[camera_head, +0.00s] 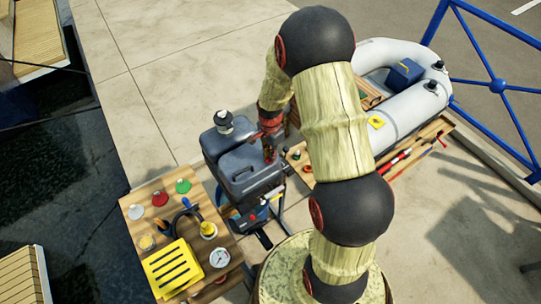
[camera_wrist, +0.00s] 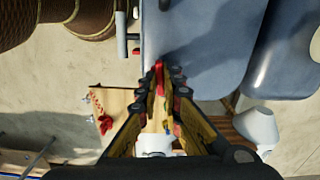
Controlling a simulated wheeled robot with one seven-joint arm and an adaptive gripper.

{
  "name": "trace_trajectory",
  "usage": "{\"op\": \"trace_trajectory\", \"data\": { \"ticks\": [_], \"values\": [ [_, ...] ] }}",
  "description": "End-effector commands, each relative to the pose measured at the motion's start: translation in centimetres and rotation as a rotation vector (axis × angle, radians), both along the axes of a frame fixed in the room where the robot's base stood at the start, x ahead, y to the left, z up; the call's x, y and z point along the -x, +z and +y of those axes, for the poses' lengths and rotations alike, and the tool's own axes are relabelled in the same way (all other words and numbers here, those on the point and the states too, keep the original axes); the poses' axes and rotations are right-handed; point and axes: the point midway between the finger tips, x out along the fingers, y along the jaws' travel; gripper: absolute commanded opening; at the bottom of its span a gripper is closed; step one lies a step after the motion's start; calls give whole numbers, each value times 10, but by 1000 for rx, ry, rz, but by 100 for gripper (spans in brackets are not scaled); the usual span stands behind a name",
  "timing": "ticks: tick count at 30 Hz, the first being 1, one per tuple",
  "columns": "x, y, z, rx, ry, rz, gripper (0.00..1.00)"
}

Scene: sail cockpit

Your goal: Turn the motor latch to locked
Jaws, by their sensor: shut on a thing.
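The grey outboard motor (camera_head: 243,172) stands in the middle of the head view, its blue-grey cowl (camera_wrist: 195,45) filling the upper middle of the wrist view. My gripper (camera_head: 270,154) is at the right side of the motor, close against the cowl. In the wrist view, its fingers (camera_wrist: 161,74) come together at the cowl's lower left edge. They are shut on a small part there, which I take to be the motor latch. The fingertips hide most of it, so its turned position cannot be told.
A wooden table (camera_head: 133,212) with coloured caps, a yellow slotted tray (camera_head: 172,268) and a gauge (camera_head: 219,258) stands at front left. A grey inflatable boat (camera_head: 405,115) lies at the right, by a blue railing (camera_head: 499,87). Paving behind the motor is clear.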

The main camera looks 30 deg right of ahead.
Motion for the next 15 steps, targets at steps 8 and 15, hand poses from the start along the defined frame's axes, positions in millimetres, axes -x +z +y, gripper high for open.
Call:
{"op": "trace_trajectory", "data": {
  "ticks": [8,15],
  "values": [
    [-1,1,0,1,-92,-2,0],
    [-1,1,0,1,-114,-2,0]
  ]
}}
